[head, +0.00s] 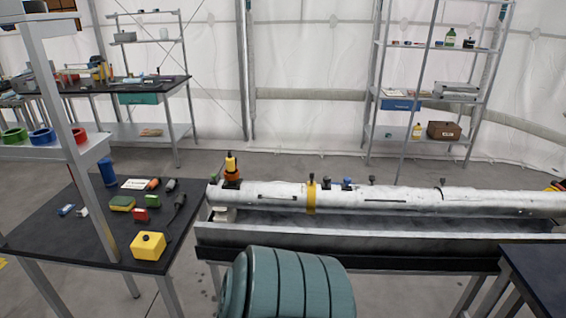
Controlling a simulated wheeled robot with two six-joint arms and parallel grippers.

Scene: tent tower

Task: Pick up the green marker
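I cannot make out a clear green marker. A small green item (152,201) lies on the dark left table (85,240), beside a red block (140,215); it is too small to tell whether it is a marker. A yellow-and-green sponge-like block (122,203) lies to its left. Neither of my grippers is in view.
A yellow box (149,246), a blue cylinder (107,173) and a dark tool (180,201) share the left table. A long white pipe (375,198) lies over a trough. A teal ribbed cylinder (290,285) fills the bottom centre.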

